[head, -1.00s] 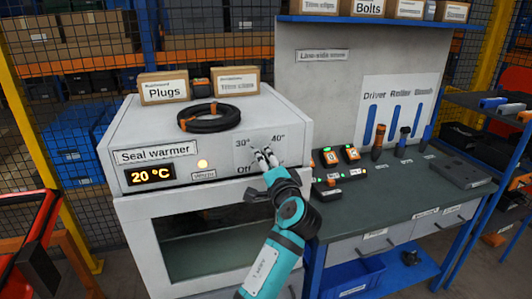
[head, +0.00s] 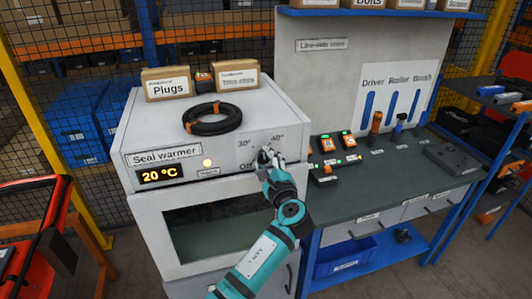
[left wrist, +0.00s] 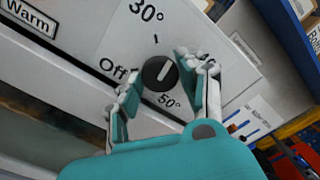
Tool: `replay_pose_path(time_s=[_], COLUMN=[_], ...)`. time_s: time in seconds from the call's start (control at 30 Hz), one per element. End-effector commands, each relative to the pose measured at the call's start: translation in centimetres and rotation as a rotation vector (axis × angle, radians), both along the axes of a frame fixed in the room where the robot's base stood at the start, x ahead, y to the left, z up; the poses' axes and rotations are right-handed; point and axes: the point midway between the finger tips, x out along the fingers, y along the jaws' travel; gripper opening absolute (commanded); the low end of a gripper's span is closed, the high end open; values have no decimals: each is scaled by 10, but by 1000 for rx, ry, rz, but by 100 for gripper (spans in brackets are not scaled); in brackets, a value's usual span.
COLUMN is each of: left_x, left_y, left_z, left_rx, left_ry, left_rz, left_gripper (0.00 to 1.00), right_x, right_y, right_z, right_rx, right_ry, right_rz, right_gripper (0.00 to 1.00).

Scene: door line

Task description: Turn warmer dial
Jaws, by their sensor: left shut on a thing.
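The white seal warmer (head: 175,205) stands at the left. Its display (head: 160,174) reads 20 °C and an amber lamp (head: 207,162) beside it is lit. In the left wrist view the black warmer dial (left wrist: 160,73) sits between the labels Off, 30° and 50°; the 40° label is mostly covered by a finger. In the head view the gripper hides the dial. My right gripper is not in view.
A black coiled ring (head: 212,118) and boxes, one marked Plugs (head: 172,85), lie on top of the warmer. A green-topped bench (head: 375,195) with tools and small devices stands close at the right. A red cart (head: 28,235) is at the left edge.

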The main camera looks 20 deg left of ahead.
Motion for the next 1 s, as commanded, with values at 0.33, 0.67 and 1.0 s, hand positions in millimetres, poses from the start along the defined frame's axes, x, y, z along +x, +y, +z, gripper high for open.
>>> replay_pose_path(time_s=[0.33,0.67,1.0], left_x=[0,0,0], left_y=[0,0,0], left_z=[2,1,1], left_rx=[273,522,703], left_ry=[181,349,472], left_rz=[-1,1,2], left_gripper=[7,7,7], right_x=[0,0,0], right_y=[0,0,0], right_z=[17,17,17], right_rx=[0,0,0], right_ry=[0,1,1], right_rz=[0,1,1], right_gripper=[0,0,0])
